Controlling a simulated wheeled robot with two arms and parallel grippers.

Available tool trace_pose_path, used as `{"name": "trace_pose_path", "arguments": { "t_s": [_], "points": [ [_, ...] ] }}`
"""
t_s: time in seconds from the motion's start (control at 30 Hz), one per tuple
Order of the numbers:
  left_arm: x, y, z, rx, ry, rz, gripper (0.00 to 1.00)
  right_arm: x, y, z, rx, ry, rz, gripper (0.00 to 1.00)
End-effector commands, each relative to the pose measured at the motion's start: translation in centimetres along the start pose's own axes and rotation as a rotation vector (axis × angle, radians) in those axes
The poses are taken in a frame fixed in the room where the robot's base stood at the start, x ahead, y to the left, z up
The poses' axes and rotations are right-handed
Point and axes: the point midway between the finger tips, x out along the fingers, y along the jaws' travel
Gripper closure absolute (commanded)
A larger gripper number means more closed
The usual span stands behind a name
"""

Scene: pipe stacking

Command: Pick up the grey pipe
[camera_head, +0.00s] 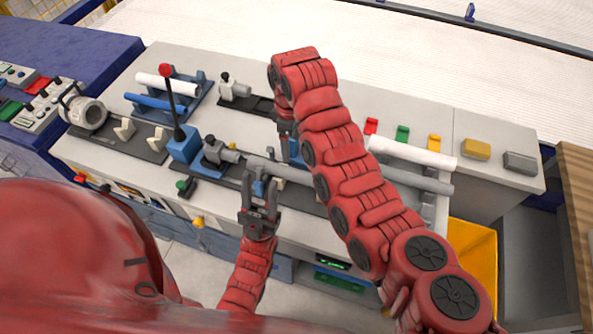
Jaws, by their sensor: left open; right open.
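A grey pipe (284,171) lies along a dark fixture at the middle of the bench, its right part hidden behind my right arm. Another grey length (420,181) shows right of that arm, below a white pipe; I cannot tell whether they are one piece. My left gripper (260,183) is open at the near side of the grey pipe, its fingertips close to it. Contact cannot be told. My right gripper (287,127) is open, pointing down beyond the pipe, its fingers mostly hidden by my arm.
A white pipe (415,153) lies on the right. A rack at back left holds white (167,86) and blue (156,103) pipes. Yellow (476,149) and grey (520,162) blocks sit far right. A yellow bin (477,258) stands below.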

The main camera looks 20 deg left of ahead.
Motion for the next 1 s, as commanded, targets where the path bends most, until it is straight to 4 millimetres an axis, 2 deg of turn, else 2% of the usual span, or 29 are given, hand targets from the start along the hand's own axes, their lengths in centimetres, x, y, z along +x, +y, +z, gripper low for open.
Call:
{"name": "trace_pose_path", "arguments": {
  "t_s": [0.03,0.1,0.23,0.37,0.4,0.43,0.73,0.93,1.0],
  "points": [
    [-0.6,0.0,0.1,0.000,-0.001,0.000,0.53,1.2,-0.1,-0.1,0.000,-0.001,0.000,0.15],
    [-0.9,0.1,0.2,0.000,-0.001,0.000,0.53,2.2,0.0,-0.1,0.000,-0.001,0.005,0.15],
    [-2.9,0.1,0.5,0.000,-0.001,0.000,0.53,4.9,0.1,-0.1,0.000,0.002,0.007,0.15],
    [-3.5,0.2,0.6,0.000,0.000,0.000,0.53,7.4,0.1,0.0,0.002,0.000,0.004,0.15],
    [-2.3,0.1,0.4,0.000,-0.001,0.000,0.53,7.3,0.0,0.1,0.002,-0.003,-0.001,0.15],
    [-2.0,0.1,0.3,0.000,0.000,0.000,0.53,7.7,0.0,0.0,0.001,-0.002,-0.001,0.15],
    [-0.9,0.1,0.2,0.000,-0.001,0.000,0.53,9.6,0.2,0.0,0.003,0.000,0.004,0.15],
    [0.6,0.0,-0.1,0.000,0.000,0.000,0.53,11.6,0.2,-0.1,0.002,0.000,0.003,0.15],
    [0.2,0.0,0.0,0.000,0.000,0.000,0.53,12.6,0.3,-0.1,0.001,0.000,0.002,0.15]
  ]
}}
